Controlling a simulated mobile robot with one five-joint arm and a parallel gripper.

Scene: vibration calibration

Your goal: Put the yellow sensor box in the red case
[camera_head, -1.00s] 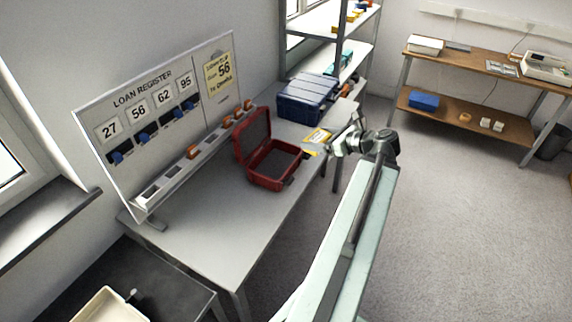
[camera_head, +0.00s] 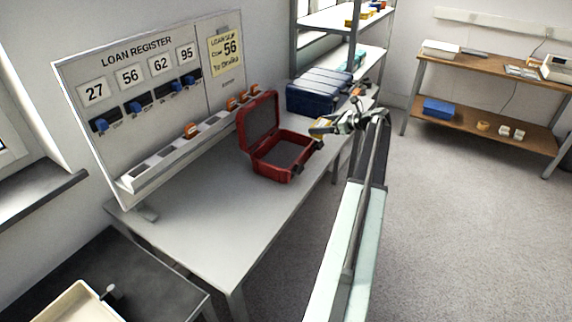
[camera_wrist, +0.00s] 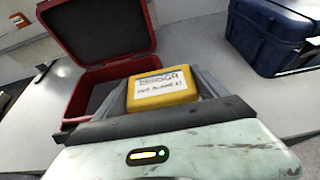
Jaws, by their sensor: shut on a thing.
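The yellow sensor box (camera_wrist: 162,90), with a white handwritten label, is held between the fingers of my gripper (camera_wrist: 160,88) in the wrist view. In the head view my gripper (camera_head: 326,126) is just right of the red case, with a bit of the yellow box (camera_head: 321,124) showing at its tip. The red case (camera_head: 282,165) stands open on the grey table, its lid raised at the back left and its dark interior empty. In the wrist view the open red case (camera_wrist: 78,103) is just beyond and left of the held box.
A shut blue case (camera_head: 318,92) stands on the table behind the red case, and at right in the wrist view (camera_wrist: 265,38). The loan register board (camera_head: 150,90) stands along the table's wall side. The front of the grey table (camera_head: 200,235) is clear.

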